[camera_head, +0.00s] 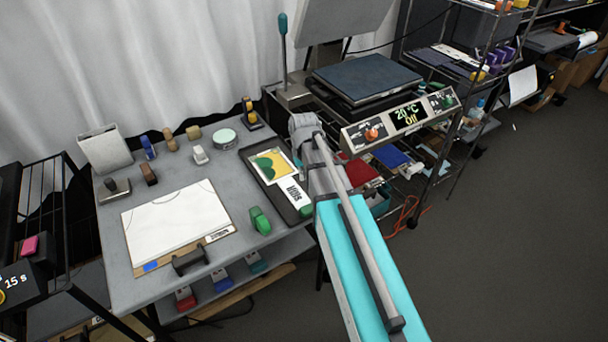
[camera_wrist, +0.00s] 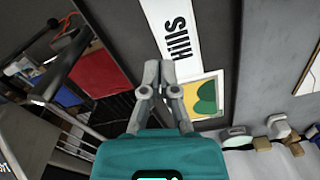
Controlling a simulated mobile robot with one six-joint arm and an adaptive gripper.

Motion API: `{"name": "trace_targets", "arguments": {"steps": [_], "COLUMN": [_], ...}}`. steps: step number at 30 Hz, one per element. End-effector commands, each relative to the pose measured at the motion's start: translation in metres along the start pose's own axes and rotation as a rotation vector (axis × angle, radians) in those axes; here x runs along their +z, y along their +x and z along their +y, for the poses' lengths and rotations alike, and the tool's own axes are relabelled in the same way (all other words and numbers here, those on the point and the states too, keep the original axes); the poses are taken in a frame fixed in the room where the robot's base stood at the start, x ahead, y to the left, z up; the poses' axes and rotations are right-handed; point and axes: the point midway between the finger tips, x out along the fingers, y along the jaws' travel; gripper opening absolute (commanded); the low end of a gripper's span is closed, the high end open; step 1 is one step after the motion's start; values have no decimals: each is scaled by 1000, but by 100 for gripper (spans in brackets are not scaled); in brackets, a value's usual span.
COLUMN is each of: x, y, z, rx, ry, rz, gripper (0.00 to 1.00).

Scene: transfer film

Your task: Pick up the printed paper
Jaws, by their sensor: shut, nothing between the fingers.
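The printed paper (camera_head: 271,164) has a yellow and green picture in a white border. It lies in a dark tray (camera_head: 256,177) at the right end of the grey table. A white strip with black lettering (camera_head: 293,191) lies beside the picture; I cannot tell whether they are one sheet. The wrist view shows the picture (camera_wrist: 205,98) and the lettered strip (camera_wrist: 170,35) beyond my gripper (camera_wrist: 159,72). My gripper is shut and empty, its tips overlapping the strip's edge in that view. I cannot tell the height gap.
A white sheet on a clipboard (camera_head: 176,224) covers the table's middle. A green tape dispenser (camera_head: 260,220) stands by the tray. A heat press (camera_head: 367,78) reading 20 °C and Off stands behind my arm. A black rack (camera_head: 45,215) is at left. Open floor lies at right.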

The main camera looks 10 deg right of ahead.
Motion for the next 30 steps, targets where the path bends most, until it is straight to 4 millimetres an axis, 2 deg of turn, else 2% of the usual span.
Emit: {"name": "trace_targets", "arguments": {"steps": [1, 6, 21, 23, 30], "x": [0, 0, 0, 0, -2], "y": [-8, -16, -18, -18, -22], "z": [0, 0, 0, 0, 0], "rx": [0, 0, 0, 0, 0], "ry": [0, 0, 0, 0, 63], "rz": [0, 0, 0, 0, 0], "gripper": [0, 0, 0, 9, 54]}}
